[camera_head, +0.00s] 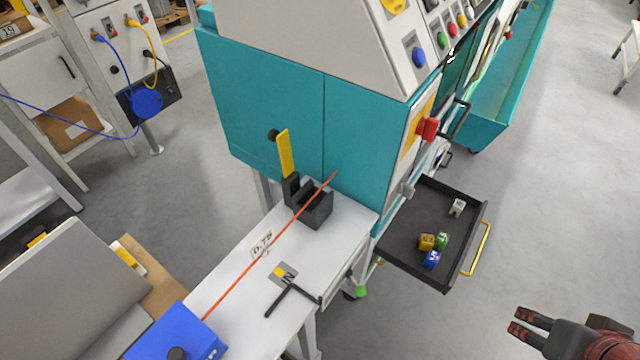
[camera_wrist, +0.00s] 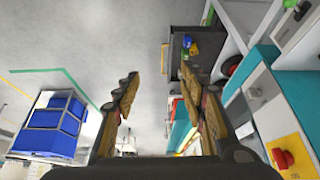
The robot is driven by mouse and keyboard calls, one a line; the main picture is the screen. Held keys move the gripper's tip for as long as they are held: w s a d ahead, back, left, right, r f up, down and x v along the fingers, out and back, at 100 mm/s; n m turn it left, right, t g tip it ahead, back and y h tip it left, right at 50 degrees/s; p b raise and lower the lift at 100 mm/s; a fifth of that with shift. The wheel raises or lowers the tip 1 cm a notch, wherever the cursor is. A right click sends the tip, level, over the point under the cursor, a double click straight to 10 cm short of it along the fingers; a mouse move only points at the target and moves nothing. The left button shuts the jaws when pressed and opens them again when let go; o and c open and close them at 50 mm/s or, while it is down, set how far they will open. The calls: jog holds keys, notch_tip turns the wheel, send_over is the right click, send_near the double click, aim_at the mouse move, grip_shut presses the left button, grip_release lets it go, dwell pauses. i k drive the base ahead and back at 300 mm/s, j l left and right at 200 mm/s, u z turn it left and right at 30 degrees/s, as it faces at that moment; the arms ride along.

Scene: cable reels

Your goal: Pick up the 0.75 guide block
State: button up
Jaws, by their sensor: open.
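Several small guide blocks lie in a black drawer tray (camera_head: 405,240) at the machine's side: a white-grey block (camera_head: 457,207) alone toward the far right, and a yellow block (camera_head: 427,242), a green block (camera_head: 442,241) and a blue block (camera_head: 432,260) clustered near the front. Their marks are too small to read, so I cannot tell which is the 0.75 block. My gripper (camera_head: 517,321) is open and empty, to the lower right of the tray and apart from it. In the wrist view, the tray (camera_wrist: 177,65) shows ahead between and beyond the open fingers (camera_wrist: 159,76).
A teal machine (camera_head: 290,110) stands left of the tray. A yellow handle (camera_head: 476,250) edges the tray. Floor right of it is clear.

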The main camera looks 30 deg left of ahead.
aim_at(433, 257)
jog(key=l+u, duration=0.1)
jog(key=u, duration=0.4)
jog(key=l+u, duration=0.15)
jog(key=u, duration=0.3)
jog(key=l+u, duration=0.1)
jog(key=u, duration=0.4)
jog(key=l+u, duration=0.1)
jog(key=u, duration=0.4)
jog(key=k+u, duration=0.1)
jog(key=u, duration=0.4)
jog(key=z, duration=1.8)
